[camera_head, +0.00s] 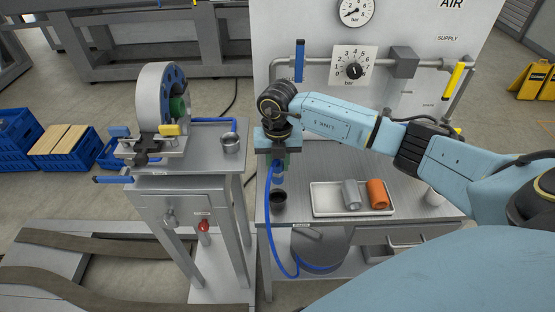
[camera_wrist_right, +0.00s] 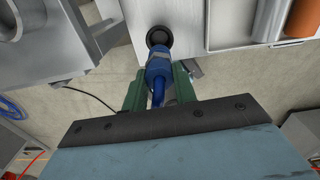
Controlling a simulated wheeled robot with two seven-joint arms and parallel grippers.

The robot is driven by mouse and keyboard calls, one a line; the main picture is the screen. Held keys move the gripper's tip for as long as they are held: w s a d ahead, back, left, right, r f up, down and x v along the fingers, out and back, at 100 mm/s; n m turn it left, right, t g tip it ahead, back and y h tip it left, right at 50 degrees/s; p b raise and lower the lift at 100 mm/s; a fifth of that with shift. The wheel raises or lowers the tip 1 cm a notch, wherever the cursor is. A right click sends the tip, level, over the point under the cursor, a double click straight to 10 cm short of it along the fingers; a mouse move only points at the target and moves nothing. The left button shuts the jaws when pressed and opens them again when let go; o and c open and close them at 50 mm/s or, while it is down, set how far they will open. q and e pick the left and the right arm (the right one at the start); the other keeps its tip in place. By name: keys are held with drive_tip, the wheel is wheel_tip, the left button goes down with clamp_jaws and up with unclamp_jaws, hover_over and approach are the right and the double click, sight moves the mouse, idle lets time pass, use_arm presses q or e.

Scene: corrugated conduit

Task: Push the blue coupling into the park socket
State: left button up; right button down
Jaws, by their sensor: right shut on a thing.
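My right gripper (camera_head: 278,163) points down over the left end of the workbench and is shut on the blue coupling (camera_head: 278,179). In the right wrist view the coupling (camera_wrist_right: 158,66) sits between the green fingers, with its blue hose running back toward the wrist. The dark round park socket (camera_head: 278,199) is on the bench just below the coupling. It also shows in the right wrist view (camera_wrist_right: 159,36), just beyond the coupling's tip. The tip looks close above the socket; whether they touch I cannot tell. My left gripper is not in view.
A white tray (camera_head: 325,208) holds a grey cylinder (camera_head: 351,194) and an orange cylinder (camera_head: 378,194) to the right. The blue hose (camera_head: 270,225) loops down in front of the bench. A grey stand (camera_head: 180,180) with a round fixture is on the left.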

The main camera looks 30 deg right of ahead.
drive_tip(key=shift+f+b, duration=3.75)
drive_tip(key=shift+f, duration=1.25)
drive_tip(key=shift+f, duration=0.25)
drive_tip(key=c, duration=0.6)
unclamp_jaws()
drive_tip(key=shift+c, duration=0.2)
drive_tip(key=shift+r, duration=0.15)
drive_tip(key=shift+r+p, duration=3.35)
drive_tip(key=shift+r, duration=1)
